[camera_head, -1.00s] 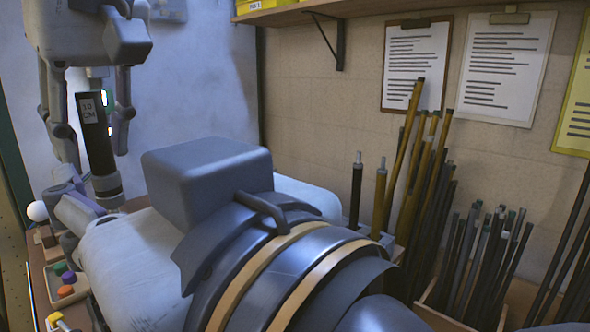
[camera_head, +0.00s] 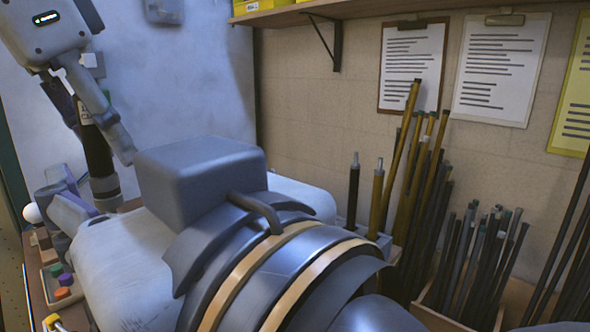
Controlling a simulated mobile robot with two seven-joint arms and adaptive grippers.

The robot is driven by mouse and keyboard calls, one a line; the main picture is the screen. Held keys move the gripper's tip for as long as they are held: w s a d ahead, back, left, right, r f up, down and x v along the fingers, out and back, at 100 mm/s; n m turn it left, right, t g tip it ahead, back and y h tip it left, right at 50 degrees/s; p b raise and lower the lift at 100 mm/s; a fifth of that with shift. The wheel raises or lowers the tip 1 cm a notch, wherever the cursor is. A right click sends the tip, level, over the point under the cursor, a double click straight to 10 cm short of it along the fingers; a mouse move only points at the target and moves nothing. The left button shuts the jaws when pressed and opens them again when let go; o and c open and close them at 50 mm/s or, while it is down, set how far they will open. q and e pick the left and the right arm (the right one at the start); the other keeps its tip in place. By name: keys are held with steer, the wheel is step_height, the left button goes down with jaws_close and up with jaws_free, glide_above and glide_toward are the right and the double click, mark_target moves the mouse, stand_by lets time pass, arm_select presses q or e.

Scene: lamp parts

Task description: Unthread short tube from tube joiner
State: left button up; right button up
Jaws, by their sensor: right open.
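My right gripper (camera_head: 72,200) is low at the left, open, beside the collar. Its far fingertips are unclear.
My own large arm and body parts fill the middle foreground and hide much of the table. A tray with coloured caps (camera_head: 63,286) and a white ball (camera_head: 32,213) are at the left. Bundles of tubes (camera_head: 470,255) stand at the right by the wall.

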arm_select(q)
steer(key=m+g, duration=0.1)
steer(key=m, duration=0.3)
steer(key=s+m+g+h, duration=0.1)
steer(key=m+g, duration=0.1)
steer(key=m, duration=0.3)
steer(key=d+m+g, duration=0.1)
steer(key=m, duration=0.3)
steer(key=shift+s+r+m+g, duration=0.1)
steer(key=shift+s+m+g, duration=0.15)
steer(key=shift+m+g, duration=0.05)
steer(key=shift+a, duration=0.1)
jaws_close()
steer(key=n+t, duration=0.1)
steer(key=n, duration=0.3)
steer(key=w+n+t, duration=0.1)
steer(key=n, duration=0.2)
steer(key=shift+t, duration=0.3)
jaws_free()
